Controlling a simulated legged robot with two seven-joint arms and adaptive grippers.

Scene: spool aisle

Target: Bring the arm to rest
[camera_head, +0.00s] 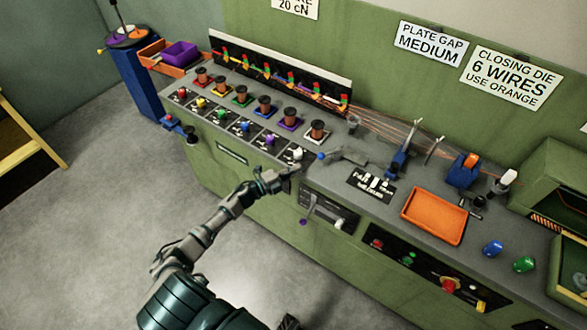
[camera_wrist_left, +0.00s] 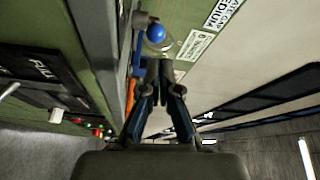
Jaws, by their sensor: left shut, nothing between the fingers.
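My left arm reaches up from the bottom of the head view, and its left gripper (camera_head: 287,173) is at the front edge of the green bench (camera_head: 240,176). In the left wrist view the left gripper (camera_wrist_left: 160,72) has its fingertips together with nothing between them. A blue ball-ended lever (camera_head: 320,156) is close to the right of the gripper in the head view. The blue ball (camera_wrist_left: 156,34) also shows just beyond the fingertips in the wrist view; I cannot tell whether they touch. My right gripper is not clearly seen.
Several copper spools (camera_head: 264,104) stand in a row on the bench, with coloured knobs in front. An orange tray (camera_head: 434,215) lies to the right. A blue post (camera_head: 138,76) stands at the left end.

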